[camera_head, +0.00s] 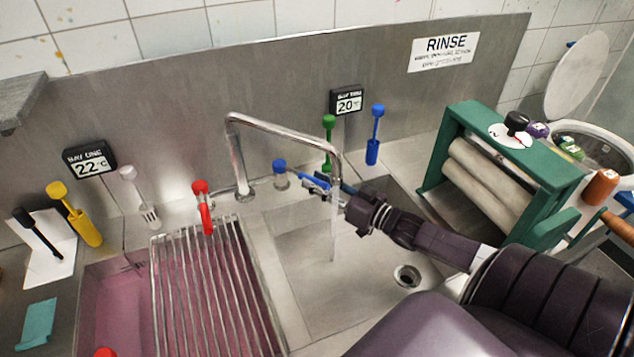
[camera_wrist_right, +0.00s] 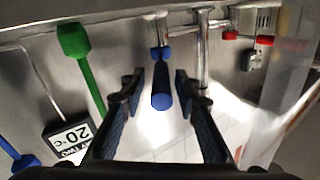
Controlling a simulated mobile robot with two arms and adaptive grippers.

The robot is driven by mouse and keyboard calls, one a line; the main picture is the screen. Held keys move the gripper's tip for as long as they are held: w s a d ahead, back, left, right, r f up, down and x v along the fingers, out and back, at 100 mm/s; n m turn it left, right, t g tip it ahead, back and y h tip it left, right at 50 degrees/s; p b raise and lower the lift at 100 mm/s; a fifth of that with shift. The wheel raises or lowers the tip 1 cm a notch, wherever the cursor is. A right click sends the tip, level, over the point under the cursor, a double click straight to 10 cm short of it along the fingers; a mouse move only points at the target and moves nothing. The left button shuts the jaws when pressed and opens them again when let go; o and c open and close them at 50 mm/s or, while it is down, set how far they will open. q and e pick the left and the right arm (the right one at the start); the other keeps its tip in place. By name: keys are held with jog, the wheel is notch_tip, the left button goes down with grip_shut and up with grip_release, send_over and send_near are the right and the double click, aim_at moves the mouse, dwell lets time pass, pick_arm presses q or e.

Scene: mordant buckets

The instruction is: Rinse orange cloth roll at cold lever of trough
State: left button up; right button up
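The blue cold lever (camera_head: 280,167) stands on the trough's back ledge, right of the spout base. My right gripper (camera_head: 322,187) is at its handle. In the right wrist view the blue handle (camera_wrist_right: 162,98) points towards the camera between the two spread fingers (camera_wrist_right: 162,115), with gaps on both sides. A thin clear stream (camera_head: 333,225) hangs from the spout (camera_head: 285,132) into the trough basin (camera_head: 310,285). An orange roll (camera_head: 601,187) stands at the far right, beyond the wringer. My left gripper is not in view.
The red lever (camera_head: 202,205) is left of the spout. A metal rack (camera_head: 205,290) lies over the pink bath. Green (camera_head: 329,140) and blue (camera_head: 374,135) brushes stand behind my right gripper. A green wringer (camera_head: 463,150) stands right of the basin. The drain (camera_head: 407,276) is uncovered.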

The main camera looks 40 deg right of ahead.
jog(key=v, duration=1.2)
dwell(0.7)
